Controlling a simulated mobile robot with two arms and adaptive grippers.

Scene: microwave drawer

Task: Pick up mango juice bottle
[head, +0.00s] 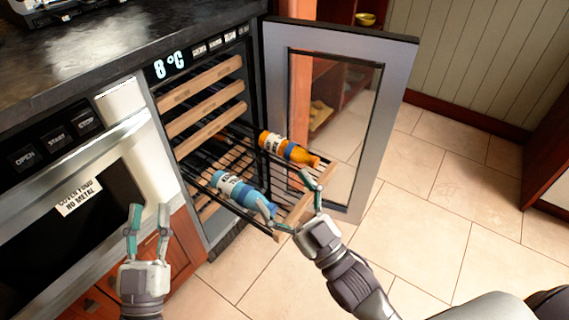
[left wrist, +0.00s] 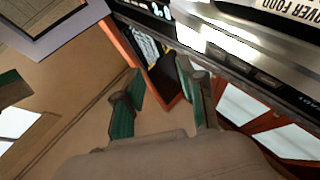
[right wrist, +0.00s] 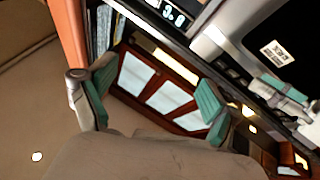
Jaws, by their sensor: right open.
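An orange bottle (head: 286,148) with a white label and a blue band, which looks like the mango juice, lies on its side on the pulled-out wire rack (head: 318,188) of the open cooler. A light-blue bottle (head: 240,189) lies on the same rack, nearer to me. My right gripper (head: 284,192) is open and empty at the rack's front edge, between and in front of the two bottles. Whether it touches the rack is unclear. My left gripper (head: 149,212) is open and empty in front of the microwave drawer. Neither wrist view shows the orange bottle.
The cooler's glass door (head: 336,110) stands open to the right of the rack. Wooden-fronted racks (head: 205,100) are stacked above. The microwave drawer (head: 95,190) is at the left, under a dark counter (head: 130,38). The tiled floor (head: 430,200) at the right is clear.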

